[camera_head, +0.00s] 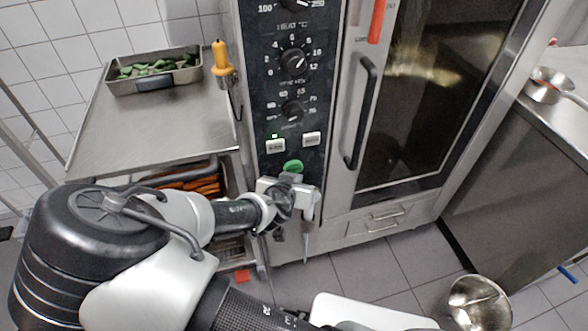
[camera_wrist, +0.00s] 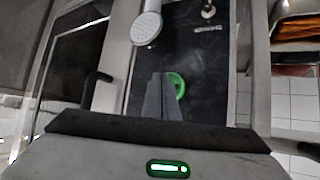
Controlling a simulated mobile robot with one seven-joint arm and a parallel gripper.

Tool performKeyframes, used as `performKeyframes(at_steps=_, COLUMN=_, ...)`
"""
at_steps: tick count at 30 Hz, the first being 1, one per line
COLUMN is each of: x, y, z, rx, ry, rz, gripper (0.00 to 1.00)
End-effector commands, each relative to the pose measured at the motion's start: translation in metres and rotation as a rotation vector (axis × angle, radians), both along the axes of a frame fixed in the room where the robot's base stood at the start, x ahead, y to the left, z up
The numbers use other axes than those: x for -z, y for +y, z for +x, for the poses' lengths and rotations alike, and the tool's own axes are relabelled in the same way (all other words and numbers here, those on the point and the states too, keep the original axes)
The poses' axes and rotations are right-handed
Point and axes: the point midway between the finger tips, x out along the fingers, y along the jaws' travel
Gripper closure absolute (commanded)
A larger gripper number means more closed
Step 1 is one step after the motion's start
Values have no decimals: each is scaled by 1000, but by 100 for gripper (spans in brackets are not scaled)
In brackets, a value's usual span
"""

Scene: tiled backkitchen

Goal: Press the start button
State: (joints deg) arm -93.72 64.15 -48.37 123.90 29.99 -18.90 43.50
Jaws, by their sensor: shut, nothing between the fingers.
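The start button is most likely the round green button (camera_head: 293,167) low on the oven's dark control panel (camera_head: 272,105). It also shows in the wrist view (camera_wrist: 177,84), partly hidden behind my fingers. My gripper (camera_head: 290,184) is just below the green button in the head view. In the wrist view its closed fingers (camera_wrist: 163,98) overlap the left part of the button. The fingers are shut and empty. I cannot tell whether they touch the button.
Two white switches (camera_head: 275,146) and black dials (camera_head: 293,110) sit above the button. The oven door (camera_head: 430,90) with its handle (camera_head: 361,113) is to the right. A hand shower (camera_wrist: 146,28) shows in the wrist view. A steel table (camera_head: 150,120) with a tray stands left.

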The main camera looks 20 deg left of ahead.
Motion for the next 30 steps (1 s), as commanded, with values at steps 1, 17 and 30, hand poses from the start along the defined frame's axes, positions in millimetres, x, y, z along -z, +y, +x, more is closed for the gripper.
performKeyframes(at_steps=1, x=0, y=0, z=1, rx=1, ry=0, rz=1, gripper=100)
performKeyframes(at_steps=17, x=0, y=5, z=7, rx=0, ry=0, rz=0, gripper=100)
performKeyframes(at_steps=30, x=0, y=6, z=11, rx=1, ry=0, rz=1, gripper=100)
